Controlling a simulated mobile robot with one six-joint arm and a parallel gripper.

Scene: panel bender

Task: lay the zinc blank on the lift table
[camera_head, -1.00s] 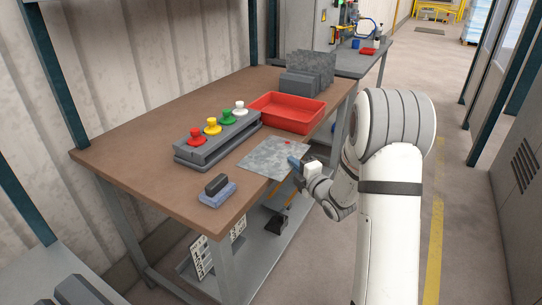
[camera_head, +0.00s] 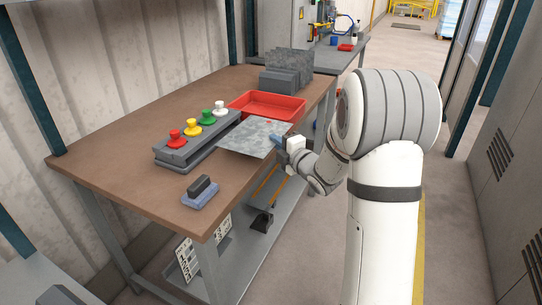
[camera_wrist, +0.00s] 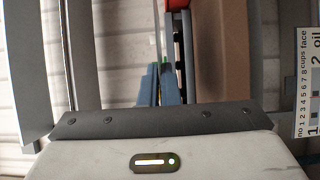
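The zinc blank (camera_head: 252,139) is a thin, mottled grey sheet at the front edge of the brown workbench. It appears raised just above the top, roughly level, between the knob rack and my gripper. My gripper (camera_head: 279,143) is at its right edge, fingers shut on that edge. In the wrist view the blue-grey fingers (camera_wrist: 160,84) are close together, with the blank seen nearly edge-on as a thin line between them. I cannot identify a lift table in either view.
The brown workbench (camera_head: 120,150) carries a rack (camera_head: 185,150) of coloured knobs, a red tray (camera_head: 262,104), a grey block (camera_head: 285,80) with upright mottled sheets behind, and a blue-grey block with a dark handle (camera_head: 201,193). Open floor lies right of my arm.

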